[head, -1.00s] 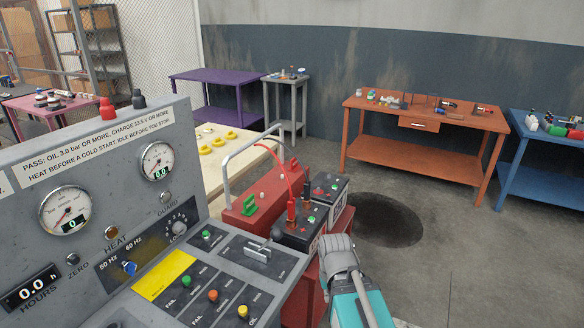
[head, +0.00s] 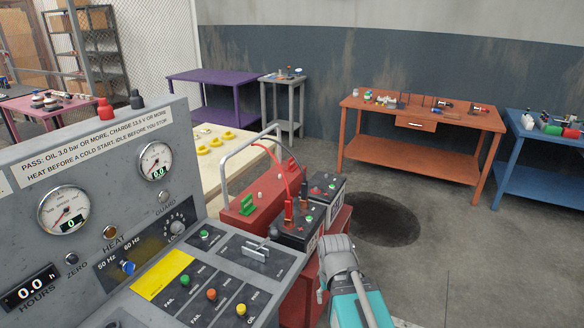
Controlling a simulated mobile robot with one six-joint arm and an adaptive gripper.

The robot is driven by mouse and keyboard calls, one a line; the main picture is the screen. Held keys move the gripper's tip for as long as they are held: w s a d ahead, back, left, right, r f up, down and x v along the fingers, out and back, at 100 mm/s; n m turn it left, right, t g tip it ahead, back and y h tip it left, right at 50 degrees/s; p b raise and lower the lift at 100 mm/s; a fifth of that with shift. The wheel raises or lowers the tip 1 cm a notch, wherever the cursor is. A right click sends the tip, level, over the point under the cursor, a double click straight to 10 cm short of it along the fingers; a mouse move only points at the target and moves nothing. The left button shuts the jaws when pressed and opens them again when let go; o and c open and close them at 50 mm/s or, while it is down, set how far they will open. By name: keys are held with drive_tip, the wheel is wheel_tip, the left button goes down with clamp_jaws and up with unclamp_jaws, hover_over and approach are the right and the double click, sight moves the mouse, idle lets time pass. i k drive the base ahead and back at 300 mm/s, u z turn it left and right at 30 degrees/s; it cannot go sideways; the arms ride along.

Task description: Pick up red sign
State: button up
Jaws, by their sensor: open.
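I cannot make out a red sign for certain in the head view. Small red items show on the orange bench (head: 420,169) and on the blue bench (head: 545,186), too small to identify. My arm, grey and teal, reaches in from the bottom edge beside the battery stand. The jaws of my gripper do not show.
A grey control console (head: 95,215) fills the left foreground. Behind it stand a red box (head: 243,217) and batteries (head: 297,232) with red cables. A purple table (head: 215,76) and a small grey table (head: 284,79) stand behind. The right floor is clear, with a dark stain.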

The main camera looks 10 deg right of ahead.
sight(291, 167)
drive_tip(key=z, duration=0.3)
drive_tip(key=k, duration=0.4)
drive_tip(key=z, duration=1.05)
drive_tip(key=k, duration=0.95)
drive_tip(key=z, duration=0.5)
drive_tip(key=i, duration=1.6)
drive_tip(key=u, duration=0.65)
drive_tip(key=i, duration=1.5)
drive_tip(key=u, duration=0.45)
